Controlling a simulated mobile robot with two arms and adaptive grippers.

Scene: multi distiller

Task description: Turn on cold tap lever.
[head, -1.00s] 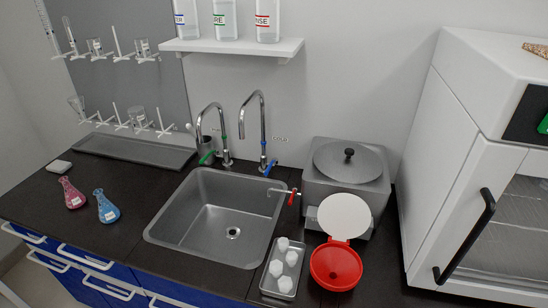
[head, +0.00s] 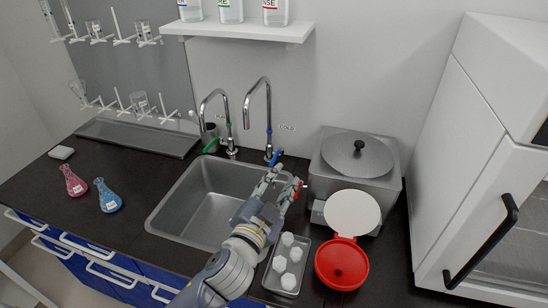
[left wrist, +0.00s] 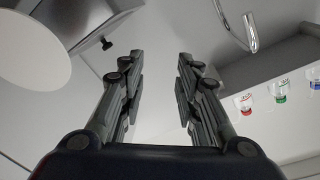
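The cold tap (head: 268,110) is a tall chrome gooseneck behind the sink, next to a "COLD" label on the wall. Its blue lever (head: 277,157) sits low at its base and points forward and right. My left gripper (head: 286,176) is over the sink's right rear corner, just in front of and below the blue lever in the picture. Its fingers are apart with nothing between them. In the left wrist view the fingers (left wrist: 161,57) are also spread and empty, and a chrome tap spout (left wrist: 240,32) shows to the right. My right gripper is not in view.
A pure-water tap (head: 228,130) with a green lever stands left of the cold tap. The grey distiller (head: 330,185) with its red-handled outlet (head: 299,189) is close to the right of my gripper. A tray (head: 268,280) and a red container (head: 341,264) lie in front. The sink (head: 185,205) is empty.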

